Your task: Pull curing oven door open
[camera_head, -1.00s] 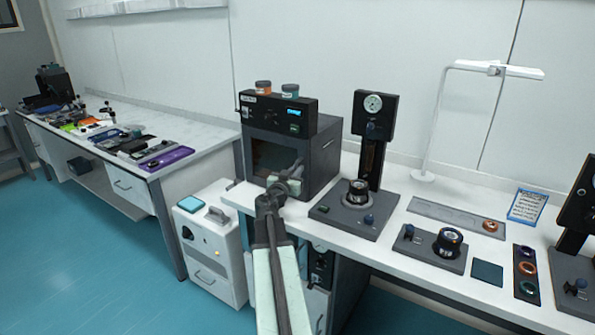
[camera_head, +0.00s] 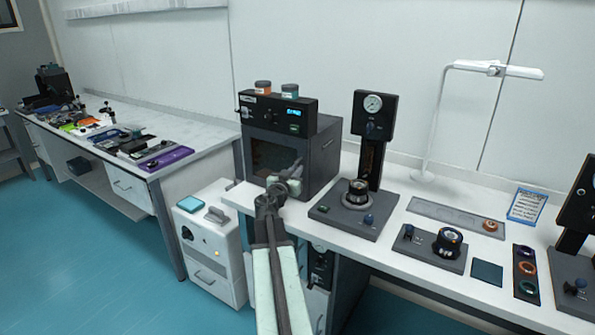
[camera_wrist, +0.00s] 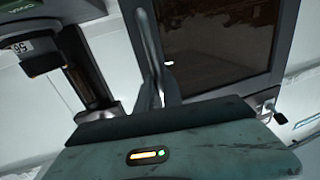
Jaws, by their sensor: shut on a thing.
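The curing oven (camera_head: 325,155) is a dark box with a lit blue display at the left end of the near bench. Its door (camera_head: 270,156) has a dark window and looks shut or nearly so; a small gap cannot be ruled out. My gripper (camera_head: 294,172) is at the lower right of the door front, shut on the door handle. In the wrist view a grey upright bar, the handle (camera_wrist: 149,55), runs down to my gripper beside the dark door window (camera_wrist: 208,40).
Two small jars (camera_head: 290,90) stand on the oven. A press with a gauge (camera_head: 373,104) stands close to the oven's right. A white cabinet (camera_head: 212,240) stands on the floor left of the bench. Open blue floor (camera_head: 100,250) lies to the left.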

